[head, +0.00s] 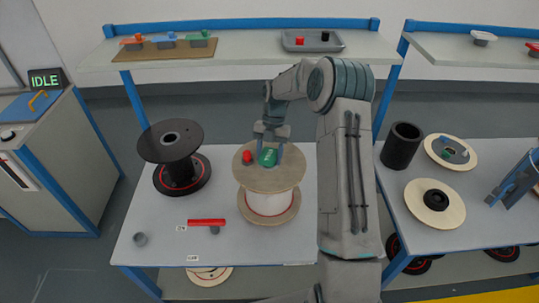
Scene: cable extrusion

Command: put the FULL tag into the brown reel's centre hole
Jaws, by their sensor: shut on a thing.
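The brown reel (250,178) stands upright on the middle table, with white cable wound between its two tan flanges. My gripper (269,149) comes down from above over the reel's top flange and is shut on a green tag (268,158). The tag's lettering is too small to read for certain. The tag is over the middle of the flange and hides the centre hole. I cannot tell whether its lower end is in the hole or above it. A small red piece (247,157) is on the flange, left of the tag.
A black reel (170,142) stands to the left. The back shelf (240,50) holds colored pieces and a grey tray (312,41). A right table (400,178) carries more reels.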

